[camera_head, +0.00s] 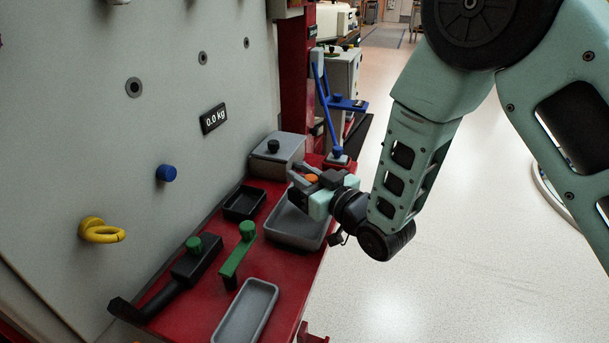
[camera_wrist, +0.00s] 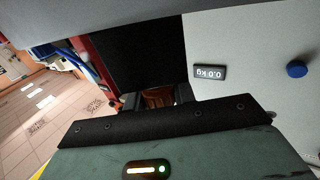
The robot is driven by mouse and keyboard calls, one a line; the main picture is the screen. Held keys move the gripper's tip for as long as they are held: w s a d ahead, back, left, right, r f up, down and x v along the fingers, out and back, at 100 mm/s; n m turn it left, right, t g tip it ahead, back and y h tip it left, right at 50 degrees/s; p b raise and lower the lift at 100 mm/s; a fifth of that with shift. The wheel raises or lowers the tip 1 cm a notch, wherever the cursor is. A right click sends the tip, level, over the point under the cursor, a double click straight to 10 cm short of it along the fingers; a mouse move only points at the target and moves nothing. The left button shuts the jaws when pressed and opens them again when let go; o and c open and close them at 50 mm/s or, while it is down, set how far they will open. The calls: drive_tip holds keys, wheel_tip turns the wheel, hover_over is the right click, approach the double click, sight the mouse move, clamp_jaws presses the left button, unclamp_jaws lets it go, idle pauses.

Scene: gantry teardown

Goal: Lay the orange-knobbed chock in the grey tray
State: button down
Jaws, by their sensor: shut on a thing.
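My gripper (camera_head: 303,178) reaches in from the right, over the far part of the grey tray. In the wrist view an orange-brown patch (camera_wrist: 158,97) shows between the jaws. Most of the chock's body is hidden by the gripper, so I cannot tell whether it touches the tray. The grey tray (camera_head: 292,239) lies on the red bench, and its visible near part is empty.
On the red bench (camera_head: 201,293) are a small black tray (camera_head: 244,203), a grey lidded box (camera_head: 277,150), a green-knobbed lever (camera_head: 238,256), a black handled tool (camera_head: 186,267) and a shallow grey tray (camera_head: 246,315). A wall with a blue knob (camera_head: 166,173) and yellow hook (camera_head: 101,230) stands left.

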drive_tip(key=shift+f+b, duration=1)
drive_tip(key=shift+f, duration=0.2)
drive_tip(key=c, duration=1.1)
unclamp_jaws()
drive_tip(key=shift+f, duration=0.1)
drive_tip(key=shift+s+f, duration=0.1)
drive_tip(key=shift+f, duration=0.05)
